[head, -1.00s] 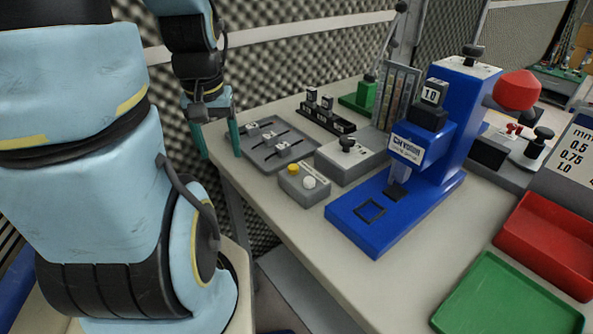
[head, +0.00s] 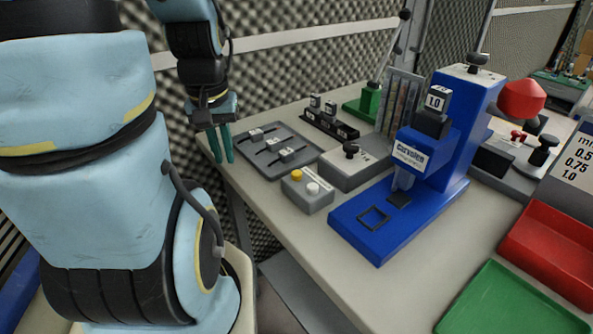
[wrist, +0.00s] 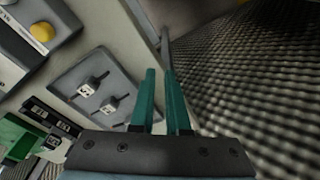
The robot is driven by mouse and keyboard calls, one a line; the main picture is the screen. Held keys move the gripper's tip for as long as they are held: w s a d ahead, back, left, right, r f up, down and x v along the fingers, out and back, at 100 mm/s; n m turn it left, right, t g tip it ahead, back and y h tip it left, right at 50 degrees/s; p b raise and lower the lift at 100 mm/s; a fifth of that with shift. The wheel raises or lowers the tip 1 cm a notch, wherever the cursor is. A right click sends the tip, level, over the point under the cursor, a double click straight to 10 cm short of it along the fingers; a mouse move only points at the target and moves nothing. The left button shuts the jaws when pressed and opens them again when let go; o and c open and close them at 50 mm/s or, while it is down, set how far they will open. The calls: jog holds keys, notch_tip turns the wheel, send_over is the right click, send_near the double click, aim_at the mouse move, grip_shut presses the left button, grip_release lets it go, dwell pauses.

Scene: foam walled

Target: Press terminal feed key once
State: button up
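A small grey box (head: 307,196) stands near the table's left front edge, with a yellow button (head: 296,175) and a white button (head: 313,188) on top. I cannot read which one is the terminal feed key. In the wrist view the yellow button (wrist: 41,32) is at the upper left, and the white one is at the frame's corner. My gripper (head: 222,161) is to the left of the box, by the table's left edge, touching nothing. Its teal fingers (wrist: 161,70) point down, with a narrow empty gap between them.
A grey tray with sliders (head: 275,147) lies between my gripper and the other equipment. A grey block with a black knob (head: 350,170) and a blue press (head: 375,235) stand right of the box. Red (head: 550,240) and green (head: 510,305) bins are at the front right.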

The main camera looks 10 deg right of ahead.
grip_shut()
dwell(0.8)
